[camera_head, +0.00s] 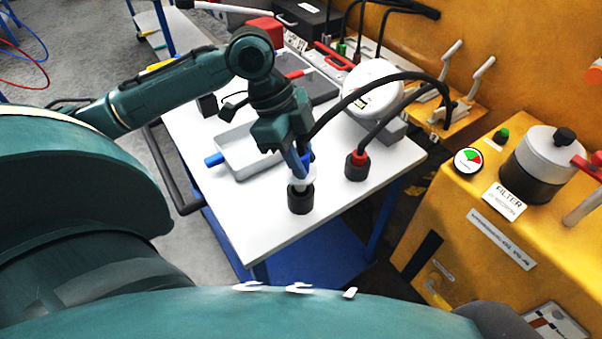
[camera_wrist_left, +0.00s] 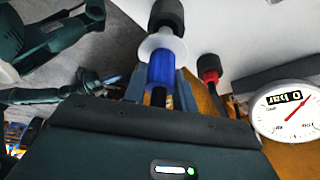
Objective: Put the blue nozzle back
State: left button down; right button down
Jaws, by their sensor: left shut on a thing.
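The blue nozzle (camera_wrist_left: 160,76) is upright in my left gripper (camera_wrist_left: 154,85), with its white disc (camera_wrist_left: 163,48) on the side towards the table. In the head view my left gripper (camera_head: 301,165) is shut on it and hides most of its blue body. The white disc (camera_head: 302,181) shows close over a black round holder (camera_head: 301,200) near the table's front edge. The holder also shows in the wrist view (camera_wrist_left: 167,14). I cannot tell whether the nozzle's tip is inside it. A black hose (camera_head: 393,80) arches from the nozzle to the right.
A red nozzle (camera_head: 359,156) stands in a second black holder (camera_head: 357,171) to the right. A grey tray (camera_head: 241,171) lies behind left, beside a blue piece (camera_head: 214,160). A round white gauge (camera_head: 372,88) stands behind. The white tabletop (camera_head: 255,225) is clear at front left.

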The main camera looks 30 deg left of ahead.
pick_arm(q)
notch_tip(320, 180, down, 4)
jog(key=shift+r, duration=0.1)
jog(key=shift+f, duration=0.2)
jog(key=shift+f, duration=0.3)
jog(key=c, duration=1.1)
grip_release()
